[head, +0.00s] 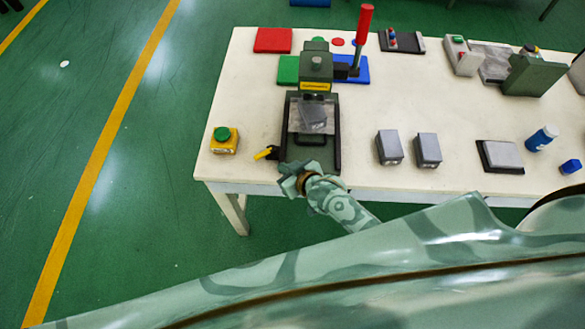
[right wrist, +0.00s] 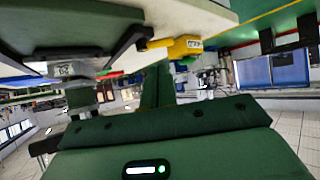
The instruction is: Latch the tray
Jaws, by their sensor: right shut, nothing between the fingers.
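The tray (head: 336,150) is a dark-framed slide at the front of the small press (head: 316,68), and a grey block (head: 313,117) lies in it. A latch lever with a yellow grip (head: 264,153) sticks out at the tray's front left corner. My right gripper (head: 290,182) is at the table's front edge, just below the tray's front end and right of the lever. It is shut and empty. In the right wrist view, a black arm and yellow parts (right wrist: 178,46) show beyond my gripper body; whether they touch it cannot be told. My left gripper is out of view.
A yellow box with a green button (head: 223,139) stands left of the tray. Two grey blocks (head: 390,148) (head: 428,150) stand to the right. The press has a red-handled lever (head: 364,38).

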